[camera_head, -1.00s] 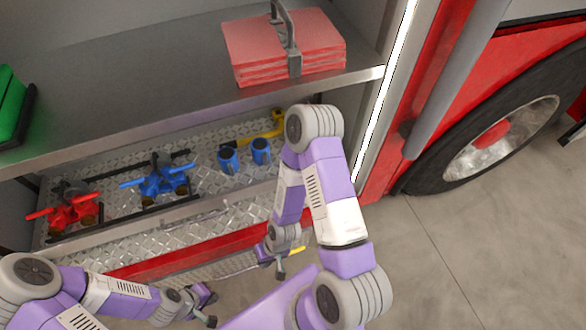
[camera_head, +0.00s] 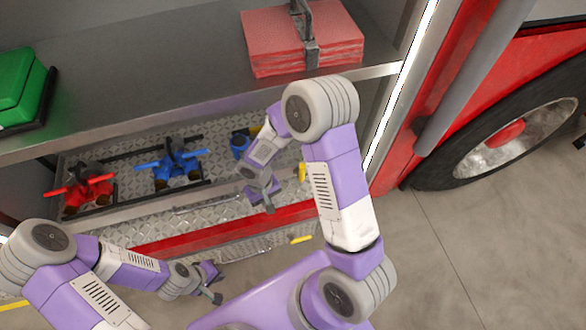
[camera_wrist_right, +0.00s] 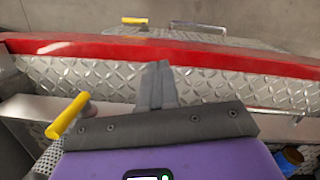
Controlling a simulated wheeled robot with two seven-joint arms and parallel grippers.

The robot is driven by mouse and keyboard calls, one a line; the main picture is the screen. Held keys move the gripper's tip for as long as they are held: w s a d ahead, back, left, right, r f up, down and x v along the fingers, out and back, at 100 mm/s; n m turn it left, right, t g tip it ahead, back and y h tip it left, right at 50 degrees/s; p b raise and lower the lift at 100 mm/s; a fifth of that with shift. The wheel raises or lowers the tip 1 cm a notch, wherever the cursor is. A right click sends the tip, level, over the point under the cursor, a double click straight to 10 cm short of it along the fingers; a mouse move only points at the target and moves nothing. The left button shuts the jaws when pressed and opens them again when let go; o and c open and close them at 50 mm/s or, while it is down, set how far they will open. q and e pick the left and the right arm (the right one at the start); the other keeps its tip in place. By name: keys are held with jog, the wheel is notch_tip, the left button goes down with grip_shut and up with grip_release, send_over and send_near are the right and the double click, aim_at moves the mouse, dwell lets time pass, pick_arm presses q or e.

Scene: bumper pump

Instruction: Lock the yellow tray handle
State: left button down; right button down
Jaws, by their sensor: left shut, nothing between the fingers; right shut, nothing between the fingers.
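The yellow tray handle (camera_wrist_right: 68,115) sticks up at a slant from a grey pivot on the tray's edge in the right wrist view. In the head view a short yellow part (camera_head: 302,171) shows beside my right forearm, mostly hidden by it. My right gripper (camera_head: 268,208) is shut and empty over the front of the diamond-plate tray (camera_head: 215,190). In the wrist view its fingers (camera_wrist_right: 155,85) are together, to the right of the handle and apart from it. My left gripper (camera_head: 217,298) is shut and empty, low in front of the truck.
Red (camera_head: 88,190) and blue (camera_head: 172,167) valve fittings and a blue cylinder (camera_head: 240,145) stand on the tray. A shelf with a red pack (camera_head: 300,40) and green case (camera_head: 20,85) overhangs it. A red sill (camera_head: 190,240) runs in front. Floor at right is clear.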

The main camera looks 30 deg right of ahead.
aim_at(302, 173)
jog(key=w+d+r+t+h, duration=0.1)
jog(key=w+d+r+h, duration=0.3)
jog(key=r, duration=0.5)
jog(key=shift+w+d+r+m, duration=0.2)
jog(key=shift+w+d+m, duration=0.25)
jog(key=shift+w, duration=0.55)
jog(key=d+f+b, duration=0.2)
jog(key=d+f, duration=0.5)
jog(key=f, duration=0.2)
jog(key=shift+s+d+f, duration=0.2)
jog(key=shift+d, duration=0.2)
jog(key=shift+d+r+t+y, duration=0.15)
jog(key=shift+d+t+y, duration=0.1)
jog(key=shift+t+y, duration=0.05)
